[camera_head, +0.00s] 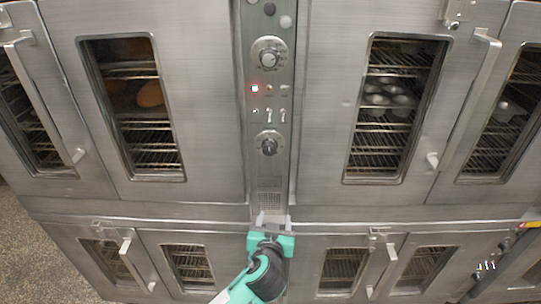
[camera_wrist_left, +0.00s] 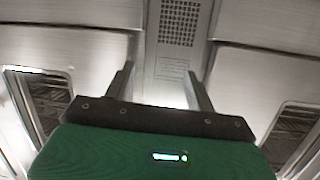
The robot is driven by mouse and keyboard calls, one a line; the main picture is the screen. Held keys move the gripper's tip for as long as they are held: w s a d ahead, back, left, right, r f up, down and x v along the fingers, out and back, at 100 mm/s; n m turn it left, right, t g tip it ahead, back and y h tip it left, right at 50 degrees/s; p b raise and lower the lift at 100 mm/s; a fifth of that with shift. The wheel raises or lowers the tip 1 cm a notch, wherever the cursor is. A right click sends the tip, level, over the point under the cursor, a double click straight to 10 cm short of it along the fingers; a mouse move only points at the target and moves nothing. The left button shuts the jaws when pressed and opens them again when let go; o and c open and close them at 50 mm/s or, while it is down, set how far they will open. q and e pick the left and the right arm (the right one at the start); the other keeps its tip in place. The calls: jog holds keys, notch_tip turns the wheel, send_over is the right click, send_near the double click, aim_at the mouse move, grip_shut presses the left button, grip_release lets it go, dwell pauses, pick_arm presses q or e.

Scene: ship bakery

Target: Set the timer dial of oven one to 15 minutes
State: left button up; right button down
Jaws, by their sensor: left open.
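The control panel (camera_head: 281,186) is a narrow vertical metal strip between two upper oven doors. My left gripper (camera_head: 272,219) is open and empty below the lower dial, in front of the panel's bottom end. In the left wrist view its fingers (camera_wrist_left: 160,72) stand apart, with the panel's perforated grille (camera_wrist_left: 180,22) beyond. Neither dial shows in the wrist view.
A red light (camera_head: 255,89) glows on the panel, with small switches (camera_head: 269,111) below it. Upper oven doors (camera_head: 212,100) with windows and handles (camera_head: 466,98) flank the panel. Lower oven doors (camera_head: 215,247) lie beneath. Speckled floor (camera_head: 35,245) shows at left.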

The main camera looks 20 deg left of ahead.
aim_at(269, 152)
pick_arm(q)
jog(key=s+a+r+n+t+y+p, duration=0.1)
jog(key=s+r+n+t+y, duration=0.2)
jog(key=r, duration=1.2)
jog(key=shift+g+h, duration=0.3)
jog(key=shift+h, duration=0.3)
jog(key=p+x, duration=0.2)
jog(key=x, duration=0.1)
jog(key=p+x, duration=0.1)
jog(key=x, duration=0.3)
jog(key=r+p+x, duration=0.1)
jog(key=p+x, duration=0.1)
jog(key=x, duration=0.2)
jog(key=shift+w+a+p, duration=0.15)
jog(key=shift+w+p, duration=0.05)
jog(key=shift+p, duration=0.15)
jog(key=shift+w+a+f, duration=0.1)
jog(key=shift+w, duration=0.25)
jog(key=shift+w+a+f, duration=0.1)
jog(key=shift+w+f, duration=0.05)
jog(key=shift+w, duration=0.25)
pick_arm(e)
notch_tip(269, 152, up, 8)
jog(key=a, duration=0.1)
jog(key=shift+a+f, duration=0.15)
jog(key=shift+s, duration=0.1)
